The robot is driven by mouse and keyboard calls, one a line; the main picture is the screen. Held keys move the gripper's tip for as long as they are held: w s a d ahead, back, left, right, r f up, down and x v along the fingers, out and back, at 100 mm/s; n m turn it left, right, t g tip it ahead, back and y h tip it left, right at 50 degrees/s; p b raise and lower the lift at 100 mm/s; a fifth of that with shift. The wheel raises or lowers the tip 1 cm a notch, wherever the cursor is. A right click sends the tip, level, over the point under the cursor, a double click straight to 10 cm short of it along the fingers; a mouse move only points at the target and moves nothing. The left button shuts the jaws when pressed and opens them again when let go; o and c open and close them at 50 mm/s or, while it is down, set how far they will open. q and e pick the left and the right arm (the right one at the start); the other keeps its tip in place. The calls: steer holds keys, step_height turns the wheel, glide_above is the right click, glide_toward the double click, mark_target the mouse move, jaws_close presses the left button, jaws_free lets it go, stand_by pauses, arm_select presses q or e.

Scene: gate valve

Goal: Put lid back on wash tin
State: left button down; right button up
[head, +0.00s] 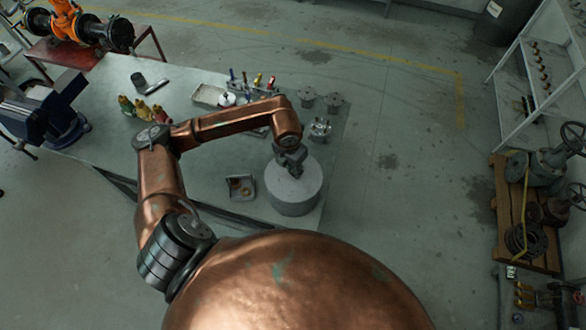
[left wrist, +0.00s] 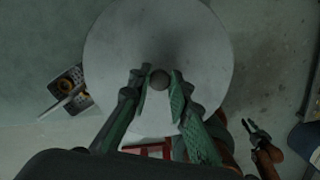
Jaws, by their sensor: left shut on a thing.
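The wash tin (head: 292,205) is a grey cylinder near the front right corner of the bench. Its round grey lid (head: 309,179) lies over its top in the head view, lined up with it or nearly so. I cannot tell whether the lid rests on the rim or hangs just above it. My left gripper (head: 292,168) is shut on the small dark round knob (left wrist: 160,80) at the middle of the lid (left wrist: 205,50). The lid hides the tin's inside. My right gripper (left wrist: 254,130) shows small and dark at the right of the left wrist view, away from the lid.
A small tray (head: 241,187) with parts stands left of the tin. Behind are flanged metal parts (head: 320,129), a tool rack (head: 245,88) and several small coloured bottles (head: 143,109). A blue vise (head: 45,110) is at the far left. The bench's middle is clear.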

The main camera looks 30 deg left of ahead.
stand_by(0.7)
arm_select(q)
steer(key=c, duration=1.7)
jaws_free()
steer(key=shift+o, duration=0.6)
steer(key=o, duration=0.3)
steer(key=shift+o, duration=0.2)
